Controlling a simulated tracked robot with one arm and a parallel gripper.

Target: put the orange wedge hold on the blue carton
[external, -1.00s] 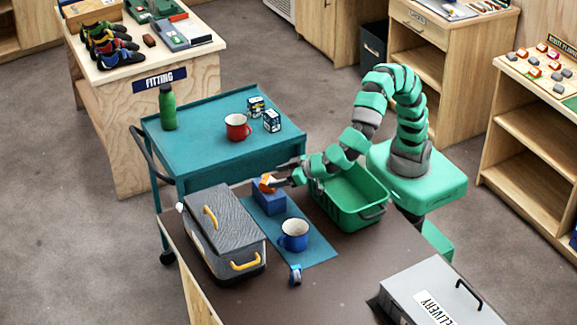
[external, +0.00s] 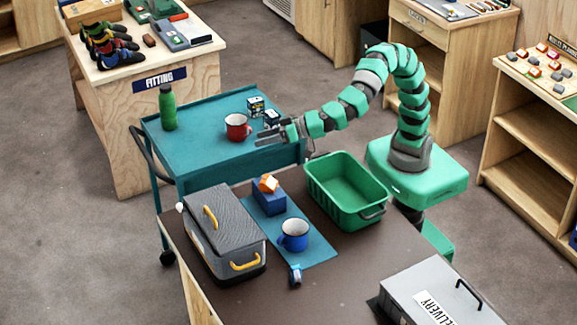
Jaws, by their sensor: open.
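The orange wedge hold (external: 268,184) rests on top of the blue carton (external: 270,203), which stands at the far end of a teal mat on the dark table. My gripper (external: 262,138) is open and empty. It is raised clear of the hold and shows over the right front part of the teal cart, to the right of the red mug. Nothing hides the hold or the carton.
A blue mug (external: 293,235) stands on the teal mat (external: 318,250). A green basket (external: 320,188) is to the right, a grey lidded box (external: 222,238) to the left. The teal cart (external: 195,155) holds a red mug (external: 237,127), a green bottle (external: 167,107) and small boxes.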

